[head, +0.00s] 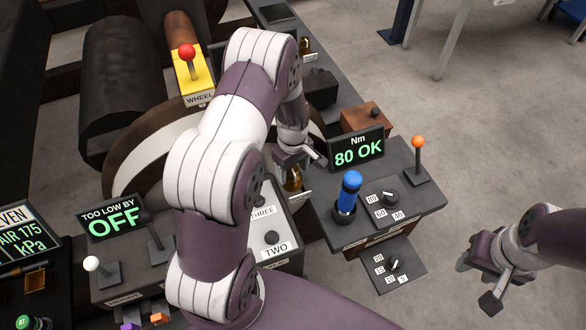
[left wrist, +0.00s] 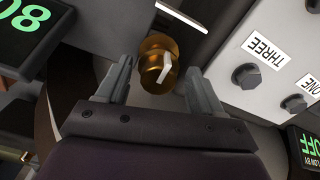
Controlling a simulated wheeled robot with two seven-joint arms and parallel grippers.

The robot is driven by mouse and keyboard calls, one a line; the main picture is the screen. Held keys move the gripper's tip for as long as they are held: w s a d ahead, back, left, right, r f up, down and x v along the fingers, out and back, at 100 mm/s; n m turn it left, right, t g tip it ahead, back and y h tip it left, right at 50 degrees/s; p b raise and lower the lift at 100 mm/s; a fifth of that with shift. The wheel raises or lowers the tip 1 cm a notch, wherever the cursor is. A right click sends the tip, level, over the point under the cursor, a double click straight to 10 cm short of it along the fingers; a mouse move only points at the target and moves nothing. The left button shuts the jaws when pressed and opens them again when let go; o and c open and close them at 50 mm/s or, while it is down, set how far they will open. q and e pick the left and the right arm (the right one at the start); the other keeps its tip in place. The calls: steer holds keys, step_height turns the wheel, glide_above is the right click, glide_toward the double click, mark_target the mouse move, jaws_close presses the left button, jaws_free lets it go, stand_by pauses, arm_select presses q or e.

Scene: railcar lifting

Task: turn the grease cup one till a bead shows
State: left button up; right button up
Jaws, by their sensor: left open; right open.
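A brass grease cup (left wrist: 155,50) with a white mark on its top lies between the fingers of my left gripper (left wrist: 158,80) in the left wrist view. The gripper is open, with a gap between the cup and each finger. In the head view my left gripper (head: 303,158) is just above the brass cup (head: 293,181), partly hiding it. I cannot make out a grease bead. My right gripper (head: 478,284) is open and empty over the floor at the right.
A grey panel with knobs labelled TWO (head: 274,249) and THREE sits beside the cup. A display reading 80 OK (head: 357,149), a blue handle (head: 348,192) and an orange-topped lever (head: 418,147) stand to its right. Another brass cup (head: 305,46) is at the back.

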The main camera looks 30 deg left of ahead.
arm_select(q)
steer(key=shift+f, duration=0.25)
steer(key=shift+w+f, duration=0.1)
steer(key=shift+f, duration=0.05)
steer(key=shift+c, duration=0.4)
steer(key=c, duration=0.9)
steer(key=shift+m, duration=0.3)
